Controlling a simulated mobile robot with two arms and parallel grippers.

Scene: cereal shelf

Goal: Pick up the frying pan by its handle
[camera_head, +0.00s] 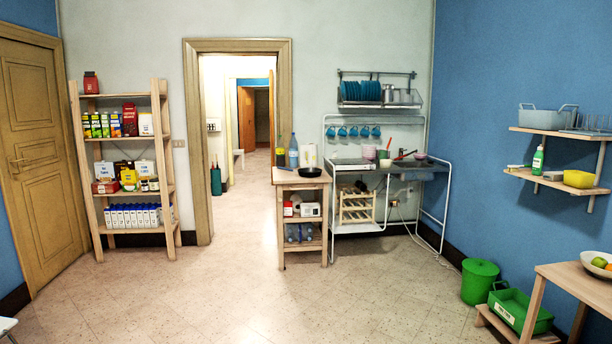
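A dark frying pan (310,172) lies on top of the wooden kitchen cart (287,181), in the middle of the view and across the room. It is small at this distance, and I cannot make out which way its handle points. A blue-capped water bottle (293,152) and a white paper roll (308,156) stand behind it on the cart. Neither of my grippers is in view.
A metal sink unit (437,172) stands right of the cart. A wooden shelf (127,138) with groceries is on the left, beside an open doorway (237,130). A green bin (479,281) and a wooden table (575,280) are at right. The tiled floor before the cart is clear.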

